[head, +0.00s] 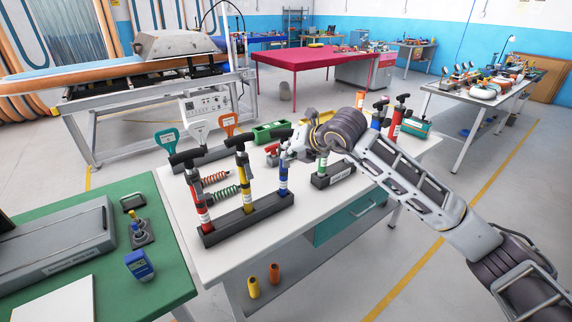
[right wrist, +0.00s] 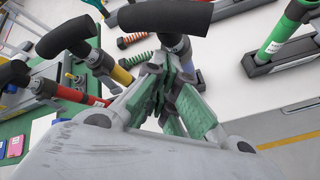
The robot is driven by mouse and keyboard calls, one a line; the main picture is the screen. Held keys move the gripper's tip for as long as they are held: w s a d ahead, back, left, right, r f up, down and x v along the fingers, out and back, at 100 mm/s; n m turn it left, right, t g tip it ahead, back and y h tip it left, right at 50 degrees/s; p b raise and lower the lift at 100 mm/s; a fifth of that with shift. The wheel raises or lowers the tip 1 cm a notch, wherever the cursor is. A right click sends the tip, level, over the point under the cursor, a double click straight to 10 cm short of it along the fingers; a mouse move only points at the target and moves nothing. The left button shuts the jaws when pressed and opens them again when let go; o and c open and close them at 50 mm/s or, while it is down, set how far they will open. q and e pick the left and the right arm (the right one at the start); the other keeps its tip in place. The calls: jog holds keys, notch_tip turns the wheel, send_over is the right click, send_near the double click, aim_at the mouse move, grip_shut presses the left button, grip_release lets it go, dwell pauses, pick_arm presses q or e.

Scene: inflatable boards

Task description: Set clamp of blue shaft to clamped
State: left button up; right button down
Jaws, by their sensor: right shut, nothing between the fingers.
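The blue shaft (head: 284,179) stands upright at the right end of a long black rack (head: 250,222) on the white table. It has a black T-handle on top; the handle (right wrist: 165,15) also shows large in the right wrist view, with a dark collar (right wrist: 178,46) under it. My right gripper (head: 286,152) is shut and empty, with its fingertips close beside the upper part of the blue shaft. In the right wrist view its green-padded fingers (right wrist: 172,98) cover part of the shaft. I cannot tell whether they touch it or how the clamp is set.
A red shaft (head: 201,208) and a yellow shaft (head: 245,180) share the rack to the left. A green shaft (head: 322,164) in a separate black stand is close on the right. Two springs (head: 226,192) lie behind the rack. The table's front right is clear.

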pick_arm(q)
jog(key=shift+d, duration=0.2)
jog(key=shift+d, duration=0.45)
jog(key=shift+a, duration=0.15)
pick_arm(e)
jog(key=shift+f+b, duration=0.4)
jog(key=shift+b, duration=0.2)
pick_arm(q)
jog(key=shift+a+f, duration=0.5)
jog(key=shift+f, duration=0.15)
jog(key=shift+d, duration=0.15)
